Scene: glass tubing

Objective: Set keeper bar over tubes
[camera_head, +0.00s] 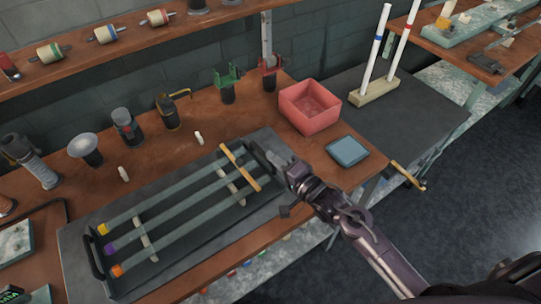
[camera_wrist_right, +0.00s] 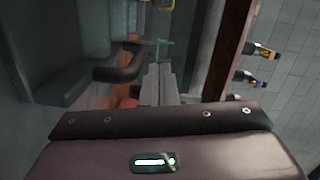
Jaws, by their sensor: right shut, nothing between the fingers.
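A long dark tray (camera_head: 72,254) on the bench holds three parallel glass tubes with a yellow end (camera_head: 103,229), a purple end (camera_head: 110,248) and an orange end (camera_head: 117,270). A tan wooden keeper bar (camera_head: 240,167) lies crosswise over the tubes near their right ends. Two pale cross strips (camera_head: 145,240) (camera_head: 230,187) also show in the tray. My right gripper (camera_head: 258,150) is shut and empty, just right of the bar at the tray's right end. Its closed fingers show in the right wrist view (camera_wrist_right: 160,85); the bar is not clear there. My left gripper is not in view.
A red bin (camera_head: 310,106) and a blue-grey square pad (camera_head: 347,151) are beyond and right of my gripper. Lamps and clamps (camera_head: 170,112) line the bench's back. A wooden block (camera_head: 374,92) holds two white rods. A tan bar-like piece (camera_head: 407,176) is at the right edge.

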